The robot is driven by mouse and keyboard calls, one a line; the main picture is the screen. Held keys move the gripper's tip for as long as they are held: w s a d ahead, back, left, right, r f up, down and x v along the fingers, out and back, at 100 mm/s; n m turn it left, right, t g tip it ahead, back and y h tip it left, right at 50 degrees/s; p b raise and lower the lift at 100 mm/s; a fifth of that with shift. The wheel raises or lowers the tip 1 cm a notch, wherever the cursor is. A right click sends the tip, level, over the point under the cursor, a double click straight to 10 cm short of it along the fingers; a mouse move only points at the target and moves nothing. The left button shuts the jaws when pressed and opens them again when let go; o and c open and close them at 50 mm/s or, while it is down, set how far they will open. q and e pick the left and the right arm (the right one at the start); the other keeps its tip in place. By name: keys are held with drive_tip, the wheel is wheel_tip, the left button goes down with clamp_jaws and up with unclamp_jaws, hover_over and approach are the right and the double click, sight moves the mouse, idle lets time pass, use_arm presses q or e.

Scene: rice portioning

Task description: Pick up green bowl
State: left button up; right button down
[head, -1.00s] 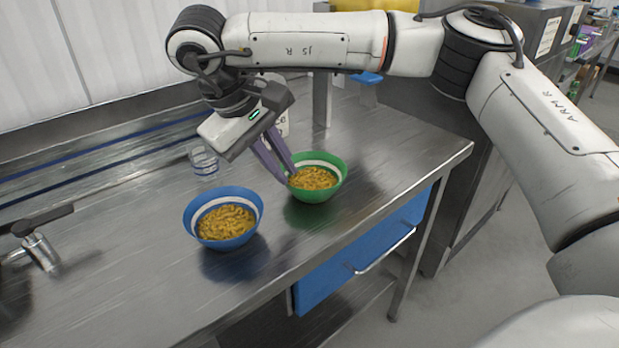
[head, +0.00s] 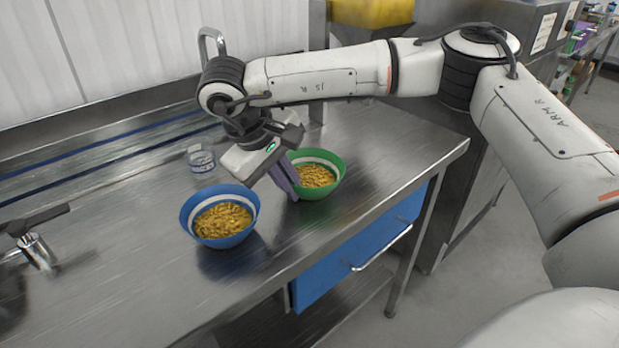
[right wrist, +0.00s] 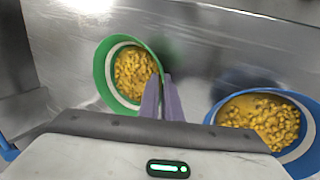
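The green bowl (head: 330,190), with a white band and yellow-brown food inside, stands upright on the steel counter near its right end. It also shows in the right wrist view (right wrist: 104,72), left of centre. My right gripper (head: 292,192) is at the bowl's left side in the head view. Its purple fingers (right wrist: 163,90) are close together, with the bowl's near rim running between them; it looks shut on that rim. The fingertips hide part of the bowl's wall. I cannot see any clear gap under the bowl. My left gripper is not in view.
A blue bowl (head: 222,242) with similar food stands left of and nearer than the green one. A clear cup (head: 201,160) stands behind it. A tap (head: 38,250) is at the far left. The counter's right edge lies just beyond the green bowl.

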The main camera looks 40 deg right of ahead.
idle(0.3)
drive_tip(key=shift+r, duration=0.1)
wheel_tip(320, 180, up, 9)
drive_tip(key=shift+r, duration=0.1)
drive_tip(key=shift+f, duration=1)
drive_tip(key=shift+f+b, duration=0.65)
drive_tip(key=shift+f, duration=0.6)
